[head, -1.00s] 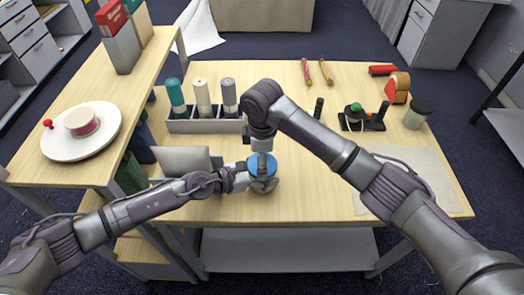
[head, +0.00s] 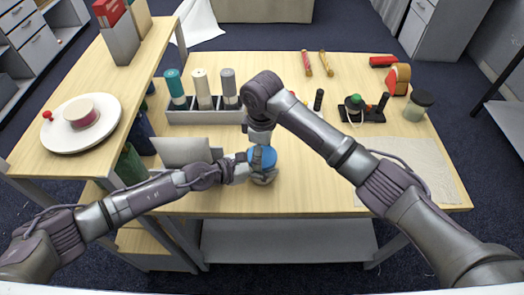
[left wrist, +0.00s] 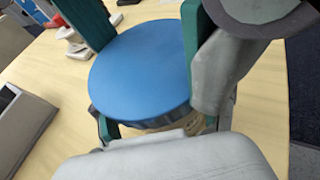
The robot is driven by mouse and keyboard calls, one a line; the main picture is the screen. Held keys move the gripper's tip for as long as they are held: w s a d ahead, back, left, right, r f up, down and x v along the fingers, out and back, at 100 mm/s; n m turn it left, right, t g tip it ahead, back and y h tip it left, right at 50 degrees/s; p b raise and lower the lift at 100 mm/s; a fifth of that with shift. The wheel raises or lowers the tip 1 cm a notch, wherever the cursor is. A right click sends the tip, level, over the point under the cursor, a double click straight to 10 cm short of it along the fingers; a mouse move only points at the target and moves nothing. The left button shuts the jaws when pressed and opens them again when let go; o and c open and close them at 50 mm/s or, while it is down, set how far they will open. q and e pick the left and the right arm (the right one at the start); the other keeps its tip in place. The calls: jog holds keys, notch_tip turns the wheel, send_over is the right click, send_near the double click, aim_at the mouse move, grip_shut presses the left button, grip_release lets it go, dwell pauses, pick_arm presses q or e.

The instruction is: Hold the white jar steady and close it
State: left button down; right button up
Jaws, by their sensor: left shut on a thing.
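The jar (left wrist: 160,126) stands upright near the table's front edge, with only a pale strip of its side showing in the left wrist view. A blue lid (left wrist: 140,70) sits on top of it, looking level. It also shows in the head view (head: 272,155). My left gripper (head: 252,173) is shut on the jar's body from the left, below the lid. My right gripper (head: 263,157) points down from above, with its fingers on opposite sides of the lid. I cannot tell whether they press on it. My arms hide part of the jar.
A grey rack (head: 205,117) with several bottles stands behind the jar. A grey box-like object (head: 182,151) is close on the left. A dark-lidded jar (head: 416,107), a tool stand (head: 365,115) and a pale mat (head: 415,165) are on the right. The front middle is clear.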

jog(key=shift+d+f, duration=0.1)
jog(key=shift+f, duration=0.05)
jog(key=o, duration=1.1)
jog(key=shift+r, duration=2.35)
